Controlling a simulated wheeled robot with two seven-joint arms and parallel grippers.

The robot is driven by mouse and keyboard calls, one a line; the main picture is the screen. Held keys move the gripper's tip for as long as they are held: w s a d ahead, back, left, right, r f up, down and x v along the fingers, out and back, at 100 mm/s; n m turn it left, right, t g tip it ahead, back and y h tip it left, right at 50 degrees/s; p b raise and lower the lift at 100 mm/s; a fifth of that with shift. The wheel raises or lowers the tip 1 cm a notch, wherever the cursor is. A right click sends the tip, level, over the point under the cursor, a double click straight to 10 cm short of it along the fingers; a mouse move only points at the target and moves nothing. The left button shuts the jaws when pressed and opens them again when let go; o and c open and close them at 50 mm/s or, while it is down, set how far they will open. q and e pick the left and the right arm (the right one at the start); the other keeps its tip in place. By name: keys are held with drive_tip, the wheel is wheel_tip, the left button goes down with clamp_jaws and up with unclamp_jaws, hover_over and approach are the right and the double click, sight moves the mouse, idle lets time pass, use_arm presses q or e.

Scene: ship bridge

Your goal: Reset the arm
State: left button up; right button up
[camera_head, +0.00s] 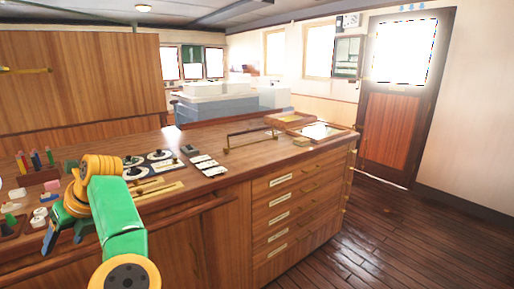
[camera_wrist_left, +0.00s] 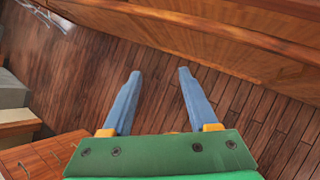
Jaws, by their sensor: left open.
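My left arm (camera_head: 122,215), green with orange joints, comes in at the lower left of the head view and bends at the wrist. My left gripper (camera_head: 64,235) hangs at the near left edge of the wooden counter (camera_head: 225,154), its blue fingers pointing down. In the left wrist view the two blue fingers of the left gripper (camera_wrist_left: 158,74) are spread apart, with nothing between them. Wooden floor planks show beyond them. My right gripper is in neither view.
Coloured markers (camera_head: 36,159) in a holder and small items crowd the counter's left end near my left gripper. Round dials (camera_head: 159,155) and white cards (camera_head: 205,165) lie mid-counter. Floor (camera_head: 385,235) is clear at right, before the door (camera_head: 390,135).

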use_arm(q)
drive_tip(key=w+a+m+y, duration=0.2)
drive_tip(key=a+m+y, duration=0.45)
drive_tip(key=y, duration=0.25)
drive_tip(key=w+d+f+m+t+y, duration=0.1)
drive_tip(key=w+d+f+m+t, duration=0.5)
drive_tip(key=m+t, duration=0.6)
drive_tip(key=d+f+m+t+h, duration=0.1)
drive_tip(key=d+f+m+h, duration=0.55)
drive_tip(key=f+m, duration=0.45)
drive_tip(key=d+f+m+t+h, duration=0.2)
drive_tip(key=d+f+m+h, duration=0.6)
drive_tip(key=f, duration=0.5)
drive_tip(key=s+d+f+m+g+h, duration=0.2)
drive_tip(key=s+d+f+m+g, duration=0.15)
drive_tip(key=s+f, duration=0.65)
drive_tip(key=s+d+f+m+g+h, duration=0.1)
drive_tip(key=s+d+f+m+g, duration=0.3)
drive_tip(key=s+f, duration=0.55)
drive_tip(key=s+f+m+g, duration=0.3)
drive_tip(key=s, duration=0.9)
drive_tip(key=s+f+m+g, duration=0.3)
drive_tip(key=s, duration=0.8)
drive_tip(key=shift+s+d, duration=0.35)
drive_tip(key=shift+s, duration=0.05)
